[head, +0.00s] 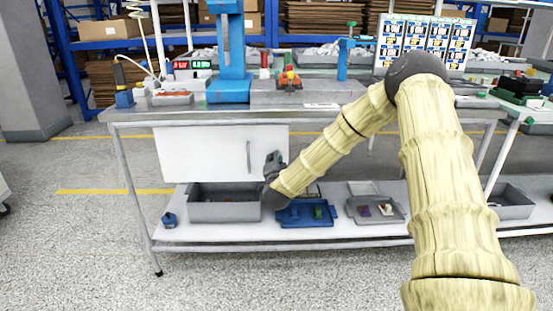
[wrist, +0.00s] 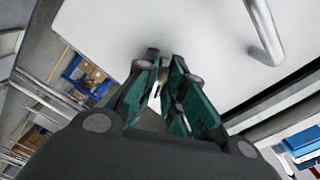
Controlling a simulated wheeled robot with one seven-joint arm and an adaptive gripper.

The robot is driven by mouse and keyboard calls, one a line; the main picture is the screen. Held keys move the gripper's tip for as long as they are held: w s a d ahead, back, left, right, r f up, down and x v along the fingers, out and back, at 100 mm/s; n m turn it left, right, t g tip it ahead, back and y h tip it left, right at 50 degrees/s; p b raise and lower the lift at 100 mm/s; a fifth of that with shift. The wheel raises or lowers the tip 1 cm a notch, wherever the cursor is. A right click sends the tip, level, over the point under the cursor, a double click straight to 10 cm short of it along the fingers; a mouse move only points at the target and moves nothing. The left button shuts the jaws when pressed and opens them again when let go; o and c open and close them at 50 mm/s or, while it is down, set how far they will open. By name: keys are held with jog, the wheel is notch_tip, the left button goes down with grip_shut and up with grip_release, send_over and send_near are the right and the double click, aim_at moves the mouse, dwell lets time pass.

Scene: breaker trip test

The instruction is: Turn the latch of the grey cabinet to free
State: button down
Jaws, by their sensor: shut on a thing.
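The pale grey cabinet (head: 205,152) hangs under the workbench, its front closed, with a vertical bar handle (head: 248,156). My gripper (head: 272,162) is at the right edge of the cabinet front, right of the handle. In the wrist view the cabinet front (wrist: 190,25) fills the top, with the handle (wrist: 265,32) at upper right. There my gripper (wrist: 162,68) has its green-padded fingers close together on the small latch (wrist: 153,53). Only a dark bit of the latch shows between the fingertips; its turn angle is hidden.
The workbench top (head: 130,114) with its equipment is above. On the lower shelf stand a grey bin (head: 222,212), a blue tray (head: 290,217) with small parts and a grey tray (head: 362,219). Open floor (head: 80,235) lies in front and to the left.

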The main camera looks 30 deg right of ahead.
jog(key=shift+m+b, duration=0.65)
jog(key=shift+m, duration=0.35)
jog(key=shift+f, duration=0.1)
